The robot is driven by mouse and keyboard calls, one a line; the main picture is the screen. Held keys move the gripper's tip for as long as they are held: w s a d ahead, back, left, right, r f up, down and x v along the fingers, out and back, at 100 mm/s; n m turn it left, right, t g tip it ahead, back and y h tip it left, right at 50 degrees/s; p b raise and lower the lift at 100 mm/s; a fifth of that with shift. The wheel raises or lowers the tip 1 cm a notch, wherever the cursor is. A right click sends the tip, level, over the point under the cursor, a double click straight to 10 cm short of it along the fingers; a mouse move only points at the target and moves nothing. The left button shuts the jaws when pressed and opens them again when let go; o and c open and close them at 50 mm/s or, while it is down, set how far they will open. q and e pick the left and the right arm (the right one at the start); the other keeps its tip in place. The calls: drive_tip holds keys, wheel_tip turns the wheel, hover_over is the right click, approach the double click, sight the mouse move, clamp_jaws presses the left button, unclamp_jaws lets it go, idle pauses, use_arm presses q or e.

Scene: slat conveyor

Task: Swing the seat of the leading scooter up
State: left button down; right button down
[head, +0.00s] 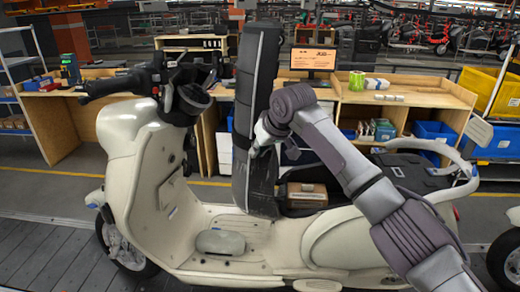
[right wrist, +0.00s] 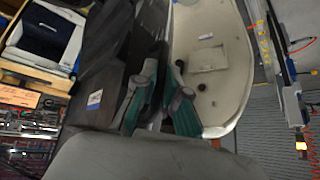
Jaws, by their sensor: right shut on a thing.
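The leading scooter (head: 150,170) is cream and stands across the head view with its handlebar at the left. Its long dark seat (head: 257,75) is swung up and stands nearly upright, above the front of the opening in the body. A brown box-like thing (head: 306,195) shows in that opening. My right gripper (head: 256,146) is shut on the seat's edge, about halfway up. In the right wrist view, its teal-padded fingers (right wrist: 160,103) are at the dark seat (right wrist: 95,90), with the cream leg shield (right wrist: 210,65) beyond. My left gripper is not in view.
A wooden workbench (head: 440,90) with a monitor (head: 313,60) and blue bins stands behind the scooter. A chrome rail (head: 430,146) curves around the scooter's black rear deck. Part of another scooter's wheel (head: 508,262) shows at the right edge.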

drive_tip(key=shift+d, duration=0.1)
drive_tip(key=c, duration=1.5)
unclamp_jaws()
drive_tip(key=v, duration=1.2)
